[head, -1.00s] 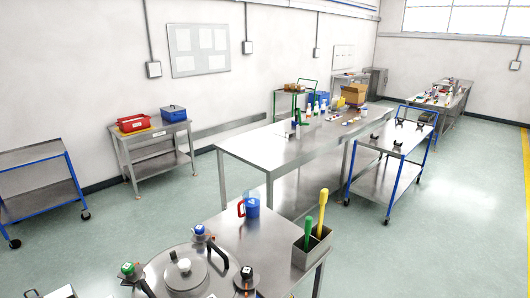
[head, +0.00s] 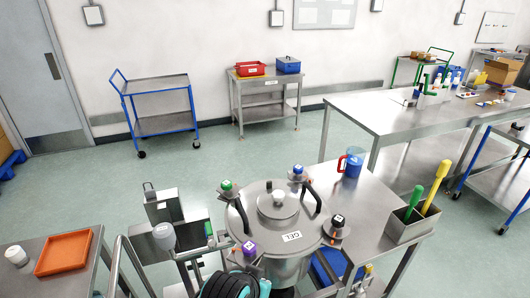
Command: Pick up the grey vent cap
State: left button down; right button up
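A light grey rounded cap-like piece (head: 164,236) sits on a metal stand left of the steel vessel; I cannot tell for sure that it is the vent cap. A whitish cap-like piece (head: 15,256) stands on the left table, beside the orange tray (head: 64,252). The steel vessel (head: 277,225), labelled "GEL", has green (head: 226,186), blue (head: 297,171), purple (head: 248,247) and black (head: 338,219) caps around its lid. No gripper is clearly visible in the head view.
A black ribbed shape with teal parts (head: 232,287) is at the bottom edge, partly cut off. Right of the vessel, a steel table (head: 360,215) holds a blue jug (head: 353,165) and a bin (head: 408,226) with green and yellow handles. A blue trolley (head: 160,125) stands by the wall.

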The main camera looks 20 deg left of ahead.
aim_at(164, 235)
jog(key=k+j+u, duration=0.1)
jog(key=u, duration=0.4)
jog(key=j+u, duration=0.15)
jog(key=u, duration=0.3)
jog(key=k+j+u, duration=0.1)
jog(key=u, duration=0.4)
jog(key=j, duration=0.1)
